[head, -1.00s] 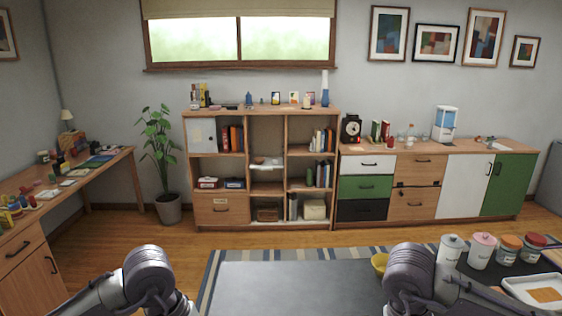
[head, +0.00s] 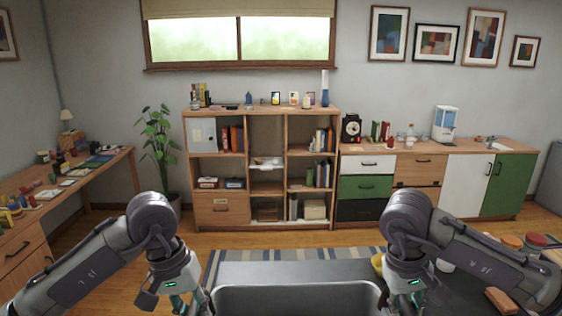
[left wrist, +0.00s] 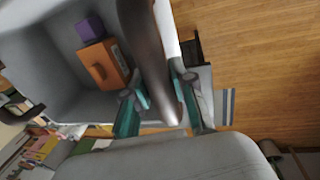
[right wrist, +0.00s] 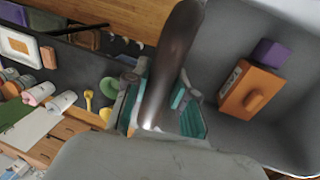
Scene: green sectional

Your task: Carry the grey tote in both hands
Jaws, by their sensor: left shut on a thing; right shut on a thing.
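The grey tote (head: 297,292) shows at the bottom middle of the head view, its far rim level between my two grippers. Its inside shows in the left wrist view (left wrist: 45,62) and the right wrist view (right wrist: 222,45), holding an orange box (right wrist: 250,92) and a small purple block (right wrist: 271,53). My left gripper (head: 181,302) is shut on the tote's left side, at a dark bar-like handle (left wrist: 152,50). My right gripper (head: 404,300) is shut on the opposite side, at a similar handle (right wrist: 172,60). The tote's near part is out of the head view.
A dark tabletop (head: 462,290) with jars (head: 533,241) lies at the right, partly behind my right arm. A striped rug (head: 300,254) lies ahead on the wooden floor. Shelves (head: 262,115) and cabinets (head: 415,190) line the far wall; a desk (head: 105,170) stands left.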

